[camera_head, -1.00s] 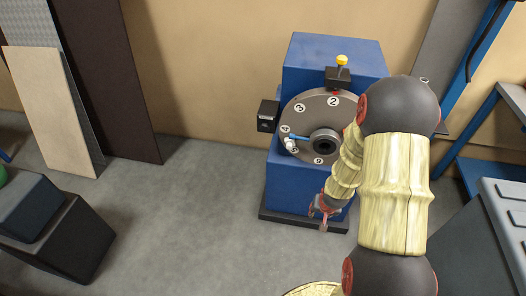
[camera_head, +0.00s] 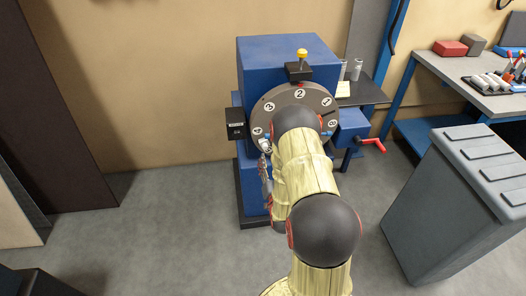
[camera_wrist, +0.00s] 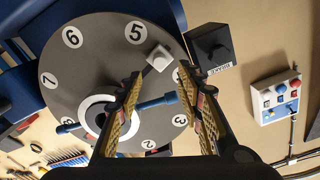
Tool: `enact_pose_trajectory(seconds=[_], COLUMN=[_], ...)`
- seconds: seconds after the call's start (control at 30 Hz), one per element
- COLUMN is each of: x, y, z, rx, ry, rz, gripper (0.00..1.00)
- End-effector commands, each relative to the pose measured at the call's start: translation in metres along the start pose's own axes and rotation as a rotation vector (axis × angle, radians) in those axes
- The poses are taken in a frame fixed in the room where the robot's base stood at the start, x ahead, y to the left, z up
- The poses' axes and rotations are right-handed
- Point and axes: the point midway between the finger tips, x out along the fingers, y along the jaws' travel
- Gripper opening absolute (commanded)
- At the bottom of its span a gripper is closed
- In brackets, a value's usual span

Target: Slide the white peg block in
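A grey numbered disc (camera_head: 284,98) stands upright on the blue machine (camera_head: 258,58); it also fills the left of the wrist view (camera_wrist: 95,30). The white peg block (camera_wrist: 160,57) sits by the disc's rim near number 5, just beyond my fingertips. It shows small at the disc's lower left in the head view (camera_head: 264,145). My gripper (camera_wrist: 162,80) is open, its two fingers apart, with nothing held between them. My arm hides much of the disc in the head view.
A black labelled box (camera_head: 235,124) juts out beside the disc, close to my right finger in the wrist view (camera_wrist: 212,48). A yellow-knobbed plunger (camera_head: 302,54) tops the disc. A red crank (camera_head: 373,144) and grey cabinet (camera_head: 440,210) stand right. Floor at left is clear.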

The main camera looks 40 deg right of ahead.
Motion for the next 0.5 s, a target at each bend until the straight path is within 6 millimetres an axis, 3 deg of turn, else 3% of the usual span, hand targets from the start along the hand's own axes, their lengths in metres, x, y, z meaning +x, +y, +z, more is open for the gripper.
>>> enact_pose_trajectory(seconds=[0.5], x=[0.066], y=[0.0], z=[0.002], rx=[0.005], ry=[-0.001], rz=[-0.001], gripper=[0.37])
